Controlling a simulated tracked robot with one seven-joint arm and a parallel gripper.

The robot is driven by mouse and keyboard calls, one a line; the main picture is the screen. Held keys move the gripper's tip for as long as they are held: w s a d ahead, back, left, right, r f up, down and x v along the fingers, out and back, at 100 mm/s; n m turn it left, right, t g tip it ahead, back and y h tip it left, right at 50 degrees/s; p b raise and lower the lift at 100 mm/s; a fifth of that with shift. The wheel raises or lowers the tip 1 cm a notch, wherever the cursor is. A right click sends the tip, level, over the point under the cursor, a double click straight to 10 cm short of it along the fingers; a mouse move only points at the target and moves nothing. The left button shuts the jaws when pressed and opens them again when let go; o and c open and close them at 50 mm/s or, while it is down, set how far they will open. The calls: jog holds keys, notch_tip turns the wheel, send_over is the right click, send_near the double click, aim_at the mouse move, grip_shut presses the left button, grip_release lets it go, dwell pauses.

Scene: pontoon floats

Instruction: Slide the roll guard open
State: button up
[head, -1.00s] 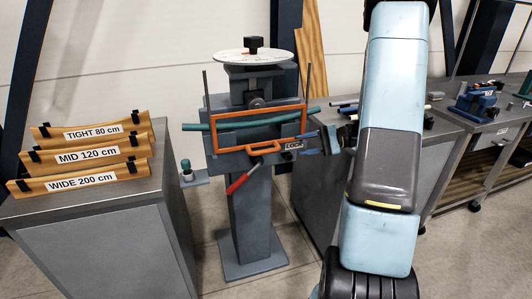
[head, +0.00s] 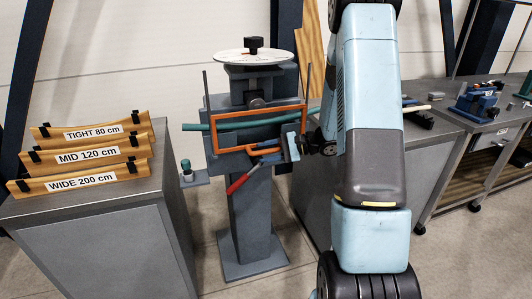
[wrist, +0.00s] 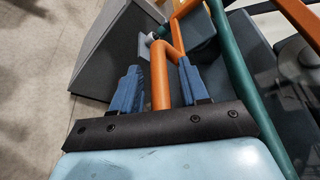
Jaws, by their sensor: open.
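The roll guard (head: 258,111) is an orange frame on the front of the grey machine (head: 255,210), with a green tube (head: 195,127) running across behind it. Its orange handle (head: 265,152) is at the lower edge, partly hidden by my gripper. My gripper (head: 291,147) is at the right end of the handle. In the wrist view, the two blue fingers of my gripper (wrist: 160,82) are apart, with the orange handle (wrist: 159,72) running between them. A gap shows on both sides of the bar. The LOCK label is hidden in the head view.
A red lever (head: 240,181) hangs below the guard. Two thin upright rods flank the frame. A left bench (head: 105,225) holds wooden templates marked TIGHT, MID and WIDE. Another bench (head: 438,135) with tools stands at right behind my arm.

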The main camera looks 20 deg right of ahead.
jog(key=shift+c, duration=0.2)
grip_shut()
dwell(0.5)
